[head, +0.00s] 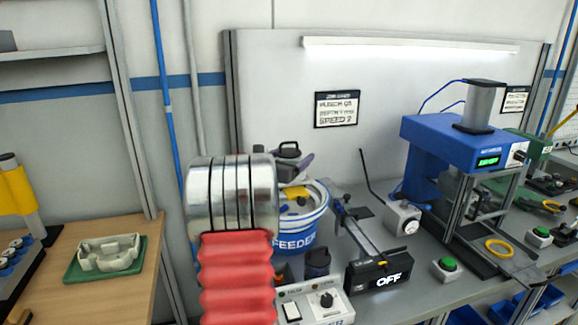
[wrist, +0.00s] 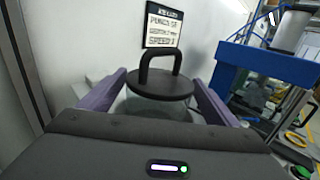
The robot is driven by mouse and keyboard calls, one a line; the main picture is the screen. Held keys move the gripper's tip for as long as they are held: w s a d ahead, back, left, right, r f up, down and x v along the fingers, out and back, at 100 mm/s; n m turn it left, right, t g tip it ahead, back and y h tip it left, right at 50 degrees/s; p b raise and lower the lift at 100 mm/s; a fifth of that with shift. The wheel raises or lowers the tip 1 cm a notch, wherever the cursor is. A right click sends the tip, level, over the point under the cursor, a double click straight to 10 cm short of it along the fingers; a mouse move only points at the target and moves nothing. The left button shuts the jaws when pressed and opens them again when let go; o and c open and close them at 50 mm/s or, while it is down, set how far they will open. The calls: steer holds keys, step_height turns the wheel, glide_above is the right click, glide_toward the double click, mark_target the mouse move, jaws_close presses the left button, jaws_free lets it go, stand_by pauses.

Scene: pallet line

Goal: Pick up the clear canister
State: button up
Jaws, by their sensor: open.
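The clear canister has a black lid with an arched black handle (wrist: 160,84). In the wrist view its see-through body (wrist: 150,108) shows only partly below the lid, between the two purple fingers. My gripper (wrist: 155,90) is open, with one finger on each side of the canister. I cannot tell whether either finger touches it. In the head view the black lid (head: 288,154) shows behind my silver and red arm, beside a purple finger of my gripper (head: 297,168). The canister's body and base are mostly hidden there.
A blue and white feeder bowl (head: 301,228) stands just below and behind the arm. A rail unit with an OFF display (head: 378,273) and a blue press (head: 447,150) stand to the right. A wall panel (head: 270,90) rises behind. A wooden bench (head: 95,292) is at left.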

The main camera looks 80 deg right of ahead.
mark_target(294, 149)
steer(key=shift+x, duration=0.85)
steer(key=shift+c, duration=0.3)
steer(key=c, duration=1.2)
steer(key=shift+o, duration=0.2)
steer(key=shift+r, duration=0.1)
step_height(294, 149, up, 10)
steer(key=shift+f, duration=0.1)
